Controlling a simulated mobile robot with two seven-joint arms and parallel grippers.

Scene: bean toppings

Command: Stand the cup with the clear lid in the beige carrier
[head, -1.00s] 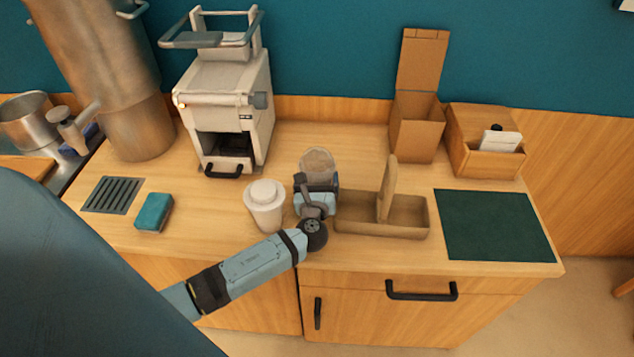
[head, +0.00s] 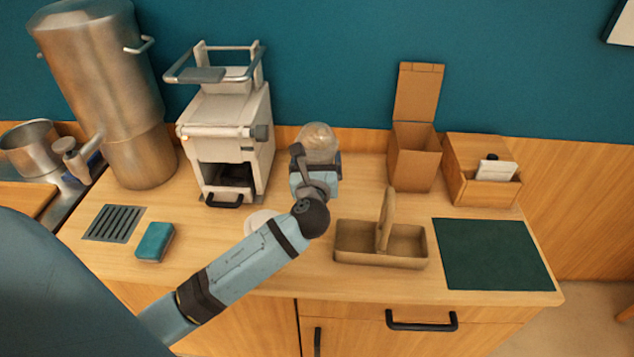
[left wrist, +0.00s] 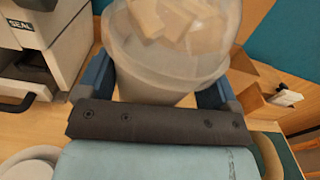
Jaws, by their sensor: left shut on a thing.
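The cup with the clear domed lid (head: 318,138) is in my left gripper (head: 320,165), which is shut around its sides. In the left wrist view the cup (left wrist: 165,75) sits between the two fingers, with tan chunks showing through the lid. It looks roughly upright and raised above the counter. The beige carrier (head: 350,254) stands on the counter, to the right of and nearer than the cup. It has an upright middle handle, and no cup shows in it. My right gripper is out of view.
A white-lidded cup (head: 262,220) is partly hidden behind my left arm. A sealing machine (head: 228,125) stands left of the held cup. An open cardboard box (head: 415,155), a wooden box (head: 468,180) and a dark green mat (head: 492,254) are on the right. A teal sponge (head: 155,242) lies left.

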